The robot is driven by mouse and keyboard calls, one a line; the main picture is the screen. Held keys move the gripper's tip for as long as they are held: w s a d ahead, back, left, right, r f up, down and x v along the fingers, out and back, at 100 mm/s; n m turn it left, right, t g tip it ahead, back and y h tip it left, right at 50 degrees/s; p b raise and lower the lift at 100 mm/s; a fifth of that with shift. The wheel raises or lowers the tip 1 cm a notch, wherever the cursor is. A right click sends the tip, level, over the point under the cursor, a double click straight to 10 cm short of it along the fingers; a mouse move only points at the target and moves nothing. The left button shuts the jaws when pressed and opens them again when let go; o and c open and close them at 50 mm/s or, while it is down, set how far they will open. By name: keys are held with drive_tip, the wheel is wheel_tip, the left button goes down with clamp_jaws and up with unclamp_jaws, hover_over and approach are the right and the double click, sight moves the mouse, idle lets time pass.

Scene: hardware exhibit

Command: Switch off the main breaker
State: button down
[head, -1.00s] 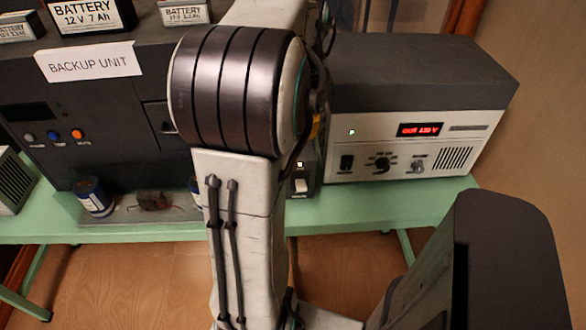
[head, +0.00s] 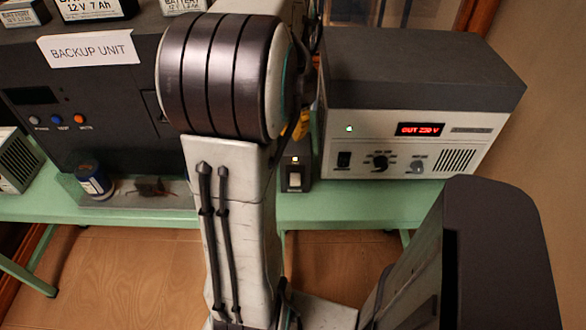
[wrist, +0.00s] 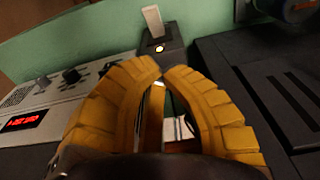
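A small dark switch box (head: 297,175) with a white switch (head: 295,180) and a lit amber lamp stands on the green bench, just right of my arm in the head view. I cannot read a label naming it the main breaker. In the wrist view the white switch (wrist: 153,21) sticks up beyond the glowing lamp. My gripper (wrist: 159,68) has yellow fingers with their tips together and nothing visible between them. The tips appear close to the lamp end of the box; contact cannot be told. In the head view my arm hides most of the gripper.
A grey power unit (head: 415,95) with knobs and a red display stands right of the switch box. The dark backup unit (head: 85,100) stands left, with batteries on top.

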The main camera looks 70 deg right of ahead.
drive_tip(key=p, duration=0.2)
hover_over(292, 178)
drive_tip(key=d, duration=0.2)
drive_tip(key=f, duration=0.7)
drive_tip(key=shift+w+a+f, duration=0.1)
drive_tip(key=shift+w+a, duration=0.05)
drive_tip(key=shift+a, duration=0.1)
drive_tip(key=f, duration=0.1)
drive_tip(key=a+f+p, duration=0.1)
drive_tip(key=f+p, duration=0.1)
drive_tip(key=shift+a, duration=0.25)
drive_tip(key=shift+s+a+f+p, duration=0.15)
drive_tip(key=shift+f+p, duration=0.1)
drive_tip(key=shift+f, duration=0.1)
drive_tip(key=shift+s+a+f+p, duration=0.15)
drive_tip(key=shift+f+p, duration=0.05)
drive_tip(key=shift+f, duration=0.15)
drive_tip(key=shift+s+d, duration=0.1)
drive_tip(key=shift+d, duration=0.1)
drive_tip(key=shift+w+f+b, duration=0.1)
drive_tip(key=shift+w+b, duration=0.1)
drive_tip(key=shift+b, duration=0.2)
